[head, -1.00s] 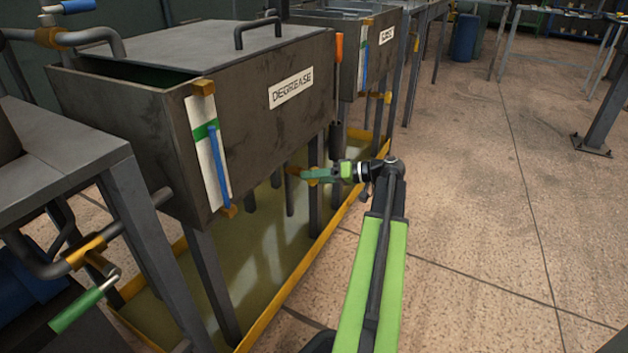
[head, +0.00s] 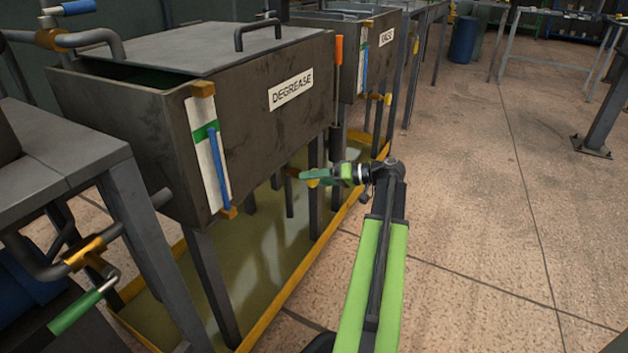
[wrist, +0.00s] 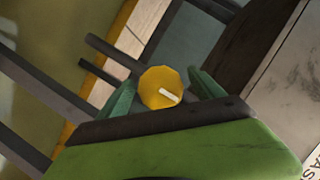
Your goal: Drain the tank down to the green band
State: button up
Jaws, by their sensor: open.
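The dark tank labelled DEGREASE (head: 262,125) stands on legs at the left centre. On its front corner is a white gauge strip with a green band (head: 204,132). The blue column (head: 219,170) in the gauge has its top at about the green band. My gripper (head: 306,178) is under the tank's right side at a drain fitting, partly hidden. In the wrist view a round yellow knob (wrist: 156,84) with a white mark lies between my two open teal fingers (wrist: 162,78). Small gaps seem to show on both sides, though contact is hard to tell.
A yellow-edged drip tray (head: 285,305) with greenish liquid lies under the tank. A second tank (head: 350,50) with its own gauge stands behind. Pipes with a green-handled valve (head: 84,307) are at the lower left.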

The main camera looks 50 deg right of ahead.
jog(key=p+v, duration=0.4)
jog(key=v, duration=1.3)
jog(key=shift+s, duration=0.2)
